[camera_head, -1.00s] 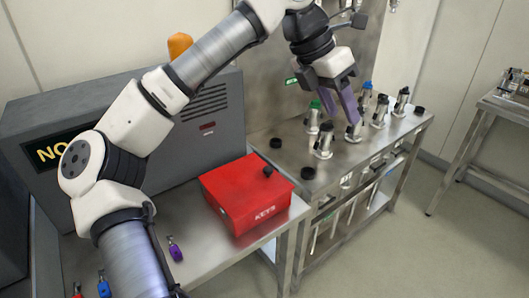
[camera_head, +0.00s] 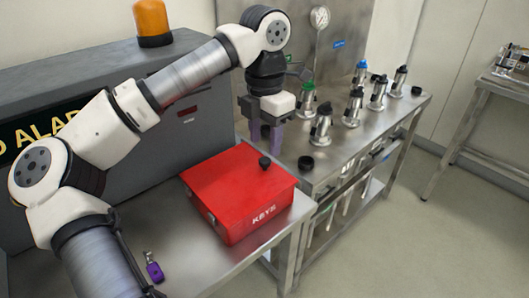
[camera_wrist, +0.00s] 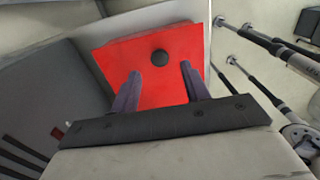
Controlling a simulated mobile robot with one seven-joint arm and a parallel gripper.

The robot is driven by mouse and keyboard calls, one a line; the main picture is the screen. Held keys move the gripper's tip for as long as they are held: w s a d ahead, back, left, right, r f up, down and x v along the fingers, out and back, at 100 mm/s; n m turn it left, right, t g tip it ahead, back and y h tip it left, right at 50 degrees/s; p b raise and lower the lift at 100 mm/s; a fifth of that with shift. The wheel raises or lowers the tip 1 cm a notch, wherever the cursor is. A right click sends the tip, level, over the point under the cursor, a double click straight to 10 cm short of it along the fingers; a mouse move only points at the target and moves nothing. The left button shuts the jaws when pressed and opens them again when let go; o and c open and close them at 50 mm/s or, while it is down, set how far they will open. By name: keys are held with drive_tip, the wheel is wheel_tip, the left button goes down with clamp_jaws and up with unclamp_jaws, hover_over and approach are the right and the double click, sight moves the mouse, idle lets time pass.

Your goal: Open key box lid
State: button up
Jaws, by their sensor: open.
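The red key box (camera_head: 232,203) stands on the metal table, its lid closed, with "KEYS" on its front. A black knob (camera_head: 265,162) sits on the lid near the right edge. My gripper (camera_head: 265,138) is open and empty, pointing down above and behind the box in the head view. In the wrist view the red lid (camera_wrist: 150,55) lies beyond my two purple fingers (camera_wrist: 160,85). The black knob (camera_wrist: 160,57) shows past the fingertips, roughly between them, and apart from them.
A grey alarm cabinet (camera_head: 190,140) with an orange beacon (camera_head: 152,20) stands behind the box. Several metal valves (camera_head: 321,124) stand on the steel bench to the right. A purple padlock or tag (camera_head: 154,270) lies on the table left of the box.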

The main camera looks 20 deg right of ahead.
sight(265, 159)
wheel_tip(265, 159, down, 5)
drive_tip(key=shift+r, duration=0.1)
idle(0.3)
clamp_jaws()
